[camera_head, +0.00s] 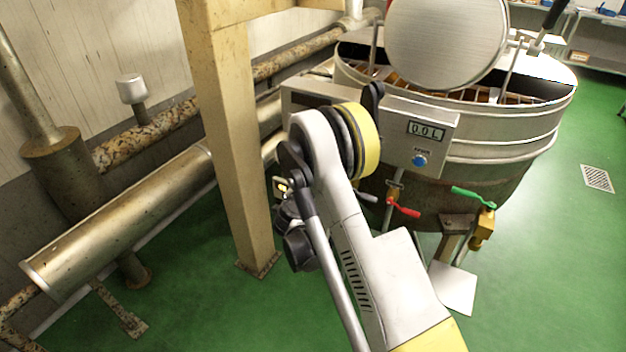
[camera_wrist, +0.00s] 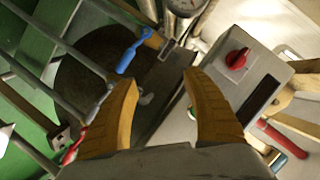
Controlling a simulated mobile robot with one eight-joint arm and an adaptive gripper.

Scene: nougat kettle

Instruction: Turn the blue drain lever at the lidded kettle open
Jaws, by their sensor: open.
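The blue drain lever (camera_wrist: 133,50) shows in the upper left part of the wrist view, tilted, beside a dark rounded surface (camera_wrist: 85,65). I cannot make it out in the head view. My gripper (camera_wrist: 160,82) is open and empty, with its yellow-brown fingers spread. The lever lies beyond the left fingertip, and the two look apart, though the depth is unclear. In the head view my arm hides the gripper. A steel kettle (camera_head: 505,140) with a raised round lid (camera_head: 447,42) stands at the upper right; I cannot tell whether the blue lever belongs to it.
The kettle carries a red lever (camera_head: 403,208), a green lever (camera_head: 473,193) and a display box (camera_head: 432,131). A beige post (camera_head: 236,150) and thick pipes (camera_head: 120,220) stand left of my arm. A grey box with a red knob (camera_wrist: 237,58) lies right of my gripper.

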